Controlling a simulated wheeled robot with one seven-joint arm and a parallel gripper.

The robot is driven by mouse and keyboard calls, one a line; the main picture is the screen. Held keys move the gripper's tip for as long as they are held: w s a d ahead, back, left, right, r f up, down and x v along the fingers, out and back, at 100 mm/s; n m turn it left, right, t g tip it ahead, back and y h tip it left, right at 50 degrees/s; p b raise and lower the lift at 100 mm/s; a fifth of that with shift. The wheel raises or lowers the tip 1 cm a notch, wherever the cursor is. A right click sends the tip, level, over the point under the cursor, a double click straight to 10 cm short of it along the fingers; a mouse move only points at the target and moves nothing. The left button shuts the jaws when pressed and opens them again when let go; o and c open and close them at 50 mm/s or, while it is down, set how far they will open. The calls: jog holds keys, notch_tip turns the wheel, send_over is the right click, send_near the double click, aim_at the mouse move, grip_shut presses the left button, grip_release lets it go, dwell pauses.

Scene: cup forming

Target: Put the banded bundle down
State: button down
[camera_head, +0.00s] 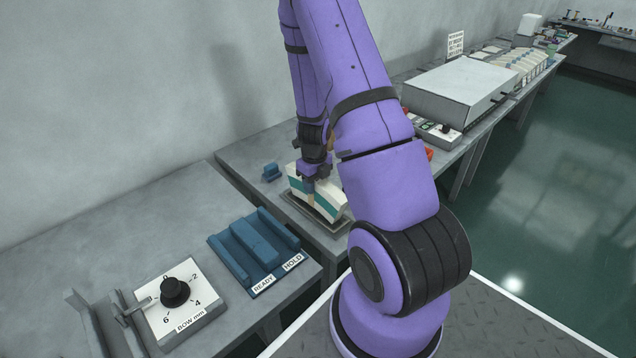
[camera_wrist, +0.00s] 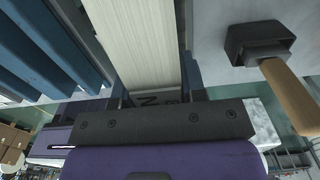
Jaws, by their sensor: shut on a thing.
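The banded bundle (camera_head: 322,195) is a stack of cream sheets with teal bands, in the middle of the head view. My gripper (camera_head: 309,184) points down and is shut on it near its left end. The bundle is slightly tilted in the picture, in or just above a shallow grey tray (camera_head: 330,224); I cannot tell whether it touches the bottom. In the wrist view the bundle's layered edges (camera_wrist: 138,38) run up between my fingers (camera_wrist: 153,88). My arm hides part of the bench to the right of the bundle.
A blue grooved fixture labelled READY and HOLD (camera_head: 255,246) and a BOW mm dial (camera_head: 175,288) stand on the nearer bench. A grey box (camera_head: 462,88) stands farther back. A wooden-handled tool (camera_wrist: 290,90) shows in the wrist view.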

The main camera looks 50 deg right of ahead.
jog(key=c, duration=0.7)
grip_release()
jog(key=shift+f, duration=0.1)
notch_tip(320, 180, up, 12)
jog(key=shift+f, duration=0.15)
jog(key=shift+a+r, duration=0.15)
jog(key=shift+r, duration=0.35)
jog(key=s+a+r+n+t+y, duration=0.2)
jog(key=s+a+r+n+t, duration=0.15)
jog(key=a+r+n, duration=1.25)
jog(key=s+a+r+n, duration=0.2)
jog(key=s+r+n, duration=0.2)
jog(key=n, duration=0.3)
jog(key=s+a+r+n+t+h, duration=0.1)
jog(key=s+a+r+n, duration=0.1)
jog(key=s+r+n, duration=0.2)
jog(key=s+a+r+n+h, duration=0.1)
jog(key=s+a+r+n, duration=0.1)
jog(key=s+r+n, duration=0.2)
jog(key=shift+s+a+n+t, duration=0.1)
jog(key=shift+s+n, duration=0.4)
jog(key=shift+n, duration=0.45)
jog(key=shift+s+n+t, duration=0.15)
jog(key=shift+s+n, duration=0.3)
jog(key=shift+n, duration=0.45)
jog(key=shift+s+a+n+t, duration=0.1)
jog(key=shift+s+n, duration=0.4)
jog(key=shift+n, duration=0.45)
